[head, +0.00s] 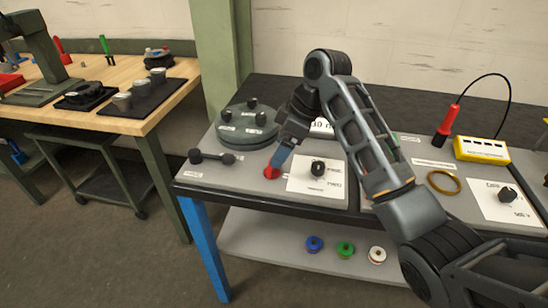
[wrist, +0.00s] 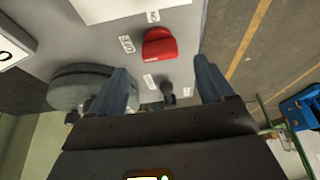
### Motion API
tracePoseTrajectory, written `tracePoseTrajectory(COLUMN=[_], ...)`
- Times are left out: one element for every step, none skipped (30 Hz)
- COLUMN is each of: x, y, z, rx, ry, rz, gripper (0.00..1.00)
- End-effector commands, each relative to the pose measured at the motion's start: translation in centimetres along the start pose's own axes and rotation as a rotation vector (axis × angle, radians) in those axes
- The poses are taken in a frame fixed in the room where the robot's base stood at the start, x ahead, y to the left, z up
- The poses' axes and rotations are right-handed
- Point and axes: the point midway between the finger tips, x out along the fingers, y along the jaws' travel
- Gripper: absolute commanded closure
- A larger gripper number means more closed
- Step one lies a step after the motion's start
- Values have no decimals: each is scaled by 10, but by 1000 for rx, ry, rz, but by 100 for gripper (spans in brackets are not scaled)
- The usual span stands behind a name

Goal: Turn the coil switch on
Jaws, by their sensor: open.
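A red switch (head: 270,172) sits on the grey bench top near its left front corner, left of a white plate with a black knob. In the wrist view the red switch (wrist: 159,43) lies just beyond my fingertips, in line with the gap between them, with small white labels around it. One label seems to read OFF. Which way the switch is set I cannot tell. My gripper (head: 279,158) points down at the switch, with its blue fingers close above it. In the wrist view my gripper (wrist: 164,72) is open and empty. Whether a finger touches the switch is unclear.
A black knob (head: 317,168) stands close to the right, and a black dumbbell-shaped handle (head: 212,157) to the left. A round grey-green fixture (head: 244,126) with black knobs is behind. Further right are a brass ring (head: 444,182), a yellow box (head: 481,149) and another knob (head: 507,194).

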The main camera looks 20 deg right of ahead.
Motion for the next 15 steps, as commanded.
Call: tracePoseTrajectory(x=[9,14,20,24,29,34,37,41,44,47,49,51,52,53,54], y=[-1,-1,-1,-1,-1,0,0,0,0,0,0,0,0,0,0], z=[0,0,0,0,0,0,0,0,0,0,0,0,0,0,0], rx=[1,1,2,2,2,2,2,2,1,1,1,1,1,1,1], ry=[-1,-1,-1,-1,-1,-1,-1,-1,-1,-1,0,0,0,0,0], rz=[-4,-4,-3,-4,-2,-2,-2,-1,-1,-1,0,0,0,0,0], gripper=[19,19,19,19,19,19,19,19,19,19,19,19,19,19,19])
